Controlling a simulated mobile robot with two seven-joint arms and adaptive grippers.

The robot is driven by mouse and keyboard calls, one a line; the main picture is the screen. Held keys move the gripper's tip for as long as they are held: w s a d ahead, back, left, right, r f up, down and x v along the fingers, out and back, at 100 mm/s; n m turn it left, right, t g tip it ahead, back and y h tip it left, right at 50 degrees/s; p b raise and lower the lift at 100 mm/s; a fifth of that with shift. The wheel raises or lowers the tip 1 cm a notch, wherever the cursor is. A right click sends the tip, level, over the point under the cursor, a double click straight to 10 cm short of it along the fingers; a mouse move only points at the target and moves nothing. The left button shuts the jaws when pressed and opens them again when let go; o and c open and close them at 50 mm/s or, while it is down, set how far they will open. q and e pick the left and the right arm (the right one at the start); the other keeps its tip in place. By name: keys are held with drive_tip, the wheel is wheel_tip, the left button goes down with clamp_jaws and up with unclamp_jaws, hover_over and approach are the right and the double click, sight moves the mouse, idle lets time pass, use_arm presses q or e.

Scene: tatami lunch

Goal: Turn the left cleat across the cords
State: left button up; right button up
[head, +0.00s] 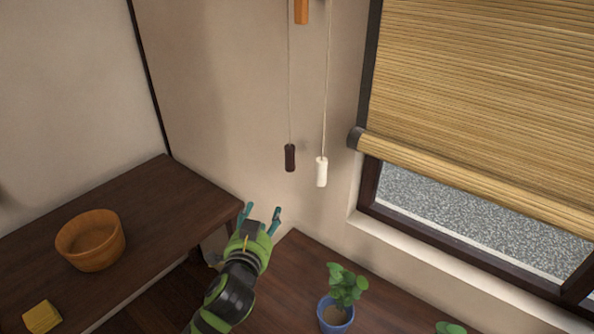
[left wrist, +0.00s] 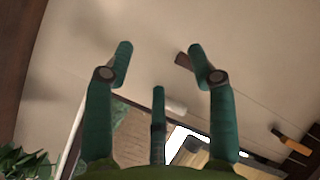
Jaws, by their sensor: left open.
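An orange wooden piece (head: 301,11), which looks like the cleat, is on the wall at the top edge of the head view, its top cut off. An orange piece (left wrist: 290,138) also shows at the right of the left wrist view. Two cords hang by it, one ending in a dark brown pull (head: 290,158), the other in a white pull (head: 321,172). My left gripper (head: 263,209) is open and empty, below and left of the pulls, well below the orange piece. In the left wrist view its fingers (left wrist: 159,52) partly cover the dark pull. My right gripper is not in view.
A bamboo blind (head: 480,90) covers the window at the right. A potted plant in a blue pot (head: 335,316) stands on the dark wooden top below. A wooden bowl (head: 90,240) and a yellow block (head: 41,317) are on the left shelf. The wall around the pulls is clear.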

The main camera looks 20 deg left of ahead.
use_arm(q)
drive_tip(key=w+d+r+m+t+h, duration=0.2)
drive_tip(key=r+m+t, duration=0.15)
drive_tip(key=r, duration=0.65)
drive_tip(key=w+d+r+m+t+h, duration=0.2)
drive_tip(key=r+m+t, duration=0.15)
drive_tip(key=r, duration=0.65)
drive_tip(key=s+d+r+m+g+h, duration=0.2)
drive_tip(key=d+r+m+g+h, duration=0.35)
drive_tip(key=r+m+h, duration=0.6)
drive_tip(key=s+d+r+m+g+h, duration=0.2)
drive_tip(key=d+r+m+g+h, duration=0.4)
drive_tip(key=m, duration=1)
drive_tip(key=w+a+r+t+y+p, duration=0.1)
drive_tip(key=w+a+r+t+y, duration=0.2)
drive_tip(key=a+r+y, duration=0.3)
drive_tip(key=w+a+r+t+y+p, duration=0.1)
drive_tip(key=w+a+r+t+y, duration=0.2)
drive_tip(key=a+y, duration=0.4)
drive_tip(key=shift+m+h, duration=0.25)
drive_tip(key=p+x, duration=0.2)
drive_tip(key=x, duration=0.1)
drive_tip(key=p+x, duration=0.1)
drive_tip(key=x, duration=0.1)
drive_tip(key=shift+w+r+p, duration=0.1)
drive_tip(key=shift+r+p, duration=0.2)
drive_tip(key=shift+r, duration=0.05)
drive_tip(key=shift+w+d+f, duration=0.15)
drive_tip(key=shift+w+f, duration=0.05)
drive_tip(key=shift+w, duration=0.15)
